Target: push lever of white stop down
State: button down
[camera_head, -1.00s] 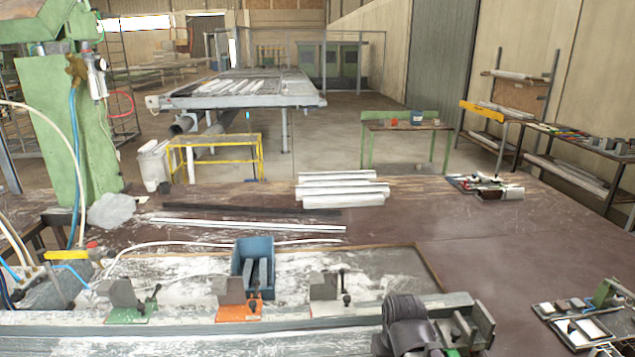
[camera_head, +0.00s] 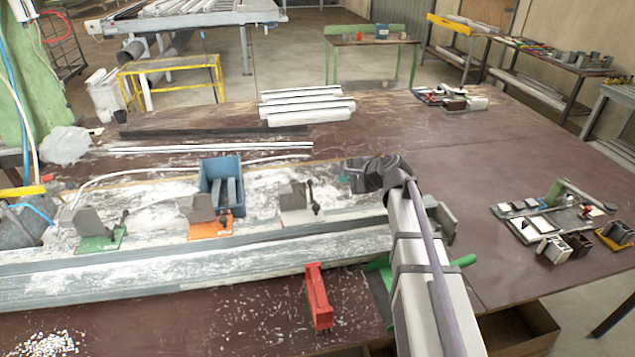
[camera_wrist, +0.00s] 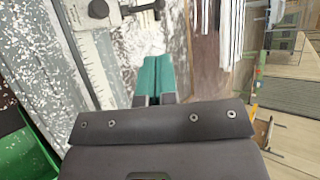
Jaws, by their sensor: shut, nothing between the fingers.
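The white stop (camera_head: 296,203) sits on the bench rail, the rightmost of three similar stops, with a grey block and an upright dark lever (camera_head: 314,199). My gripper (camera_head: 346,178) is to the right of and slightly behind the white stop, apart from its lever in the head view. In the wrist view its teal fingertips (camera_wrist: 153,78) are together with nothing between them. A metal lever with a dark knob (camera_wrist: 158,6) shows at the top of that view, beyond the fingertips. The stop's base is only partly visible there.
The orange stop (camera_head: 210,228) and green stop (camera_head: 102,240) stand further left on the rail. A blue bin (camera_head: 221,172) is behind the orange stop. A red block (camera_head: 318,296) lies in front of the rail. White profiles (camera_head: 306,105) lie at the back.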

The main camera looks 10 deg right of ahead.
aim_at(312, 182)
jog(key=b+x, duration=0.7)
jog(key=x, duration=0.7)
jog(key=shift+s+f+b, duration=0.1)
jog(key=shift+b, duration=0.25)
